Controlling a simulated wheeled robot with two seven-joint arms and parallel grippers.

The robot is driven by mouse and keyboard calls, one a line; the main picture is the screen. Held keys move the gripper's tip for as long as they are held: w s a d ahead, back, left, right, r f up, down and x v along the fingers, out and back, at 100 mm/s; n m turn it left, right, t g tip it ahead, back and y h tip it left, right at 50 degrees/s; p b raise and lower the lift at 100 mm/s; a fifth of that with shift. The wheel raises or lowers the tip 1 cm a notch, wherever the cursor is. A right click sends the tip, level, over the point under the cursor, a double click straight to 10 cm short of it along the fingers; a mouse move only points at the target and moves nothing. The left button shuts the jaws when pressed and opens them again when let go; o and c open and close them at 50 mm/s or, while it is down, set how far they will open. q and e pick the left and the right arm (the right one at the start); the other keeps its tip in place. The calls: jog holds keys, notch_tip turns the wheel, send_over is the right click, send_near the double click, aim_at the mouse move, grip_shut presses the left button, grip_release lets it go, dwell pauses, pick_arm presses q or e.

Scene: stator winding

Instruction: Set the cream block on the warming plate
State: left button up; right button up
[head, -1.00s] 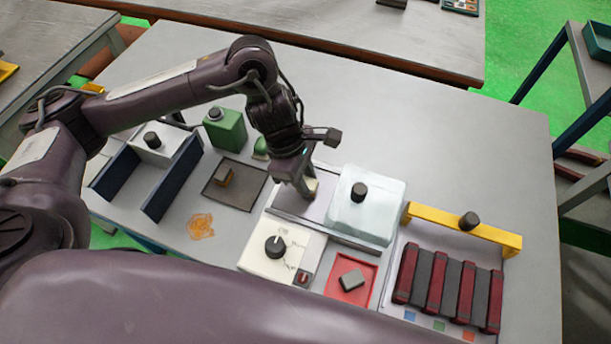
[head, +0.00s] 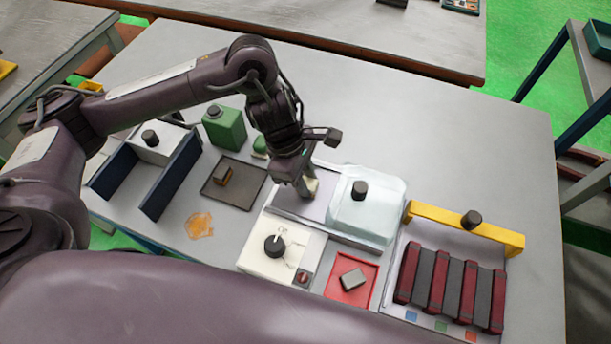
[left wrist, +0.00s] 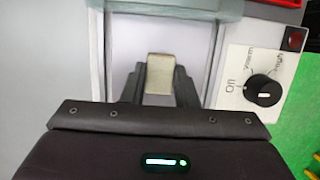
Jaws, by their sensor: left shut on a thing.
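My left gripper (head: 306,188) points down over the bare left part of the warming plate (head: 285,203). It is shut on the cream block (head: 313,186), which is partly hidden by the fingers in the head view. In the left wrist view the cream block (left wrist: 159,74) stands between the two dark fingertips (left wrist: 158,84), over the pale plate surface (left wrist: 120,50). The block is at or very near the plate; I cannot tell whether it touches. My right gripper is not in view.
A clear cover with a black knob (head: 375,212) sits over the plate's right part, close to the gripper. A white dial box (head: 262,262) stands in front. A red tray (head: 342,292) with a grey block, a dark tray (head: 240,197) and a green can (head: 224,130) are nearby.

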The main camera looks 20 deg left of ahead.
pick_arm(q)
jog(key=shift+f+b, duration=0.1)
jog(key=shift+b, duration=0.25)
dwell(0.4)
jog(key=o, duration=1.3)
jog(key=shift+r+p, duration=3)
jog(key=shift+r, duration=0.55)
jog(key=shift+f, duration=0.1)
